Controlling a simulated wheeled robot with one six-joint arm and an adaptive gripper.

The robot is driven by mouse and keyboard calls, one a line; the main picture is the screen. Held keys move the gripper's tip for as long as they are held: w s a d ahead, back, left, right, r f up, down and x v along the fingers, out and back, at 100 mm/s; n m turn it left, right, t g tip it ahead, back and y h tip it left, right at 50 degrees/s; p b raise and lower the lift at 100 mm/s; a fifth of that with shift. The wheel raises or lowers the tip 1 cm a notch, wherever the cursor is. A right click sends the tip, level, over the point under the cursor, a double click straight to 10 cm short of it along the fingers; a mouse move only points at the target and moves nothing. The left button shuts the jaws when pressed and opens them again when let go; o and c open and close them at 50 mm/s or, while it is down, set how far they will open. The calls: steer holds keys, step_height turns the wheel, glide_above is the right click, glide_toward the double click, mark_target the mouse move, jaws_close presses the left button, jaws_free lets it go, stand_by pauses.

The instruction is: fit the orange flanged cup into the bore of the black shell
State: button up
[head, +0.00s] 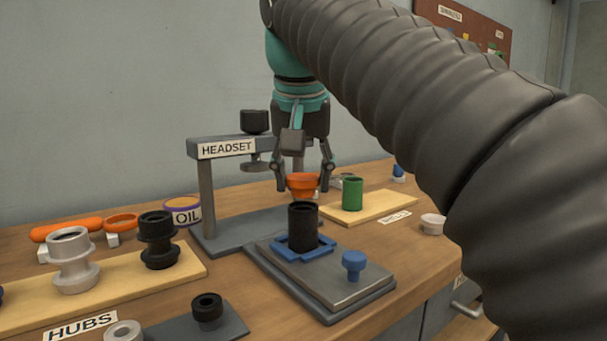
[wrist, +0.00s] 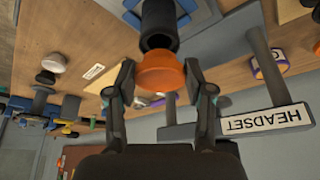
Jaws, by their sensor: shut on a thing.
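The orange flanged cup (head: 302,184) is held between the fingers of my gripper (head: 303,182), which is shut on it. In the wrist view the cup (wrist: 160,72) sits between the two fingertips (wrist: 160,82), with its wide side toward the camera. The black shell (head: 303,226) stands upright in a blue holder (head: 304,247) on a grey plate. In the head view the cup is just above the shell's open top. In the wrist view the shell (wrist: 159,22) shows beyond the cup, roughly in line with it. Whether the two touch cannot be told.
The grey HEADSET press (head: 204,185) stands close behind and left of the shell. A green cylinder (head: 352,194) stands on a wooden board to the right. A blue knob (head: 354,263) rises from the plate's front right. Hubs (head: 73,262) stand on a board at left.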

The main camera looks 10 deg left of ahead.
mark_target(303, 180)
steer(key=shift+f+b, duration=0.8)
steer(key=shift+f, duration=0.35)
steer(key=o, duration=1.3)
steer(key=shift+r, duration=0.1)
steer(key=shift+v, duration=3.7)
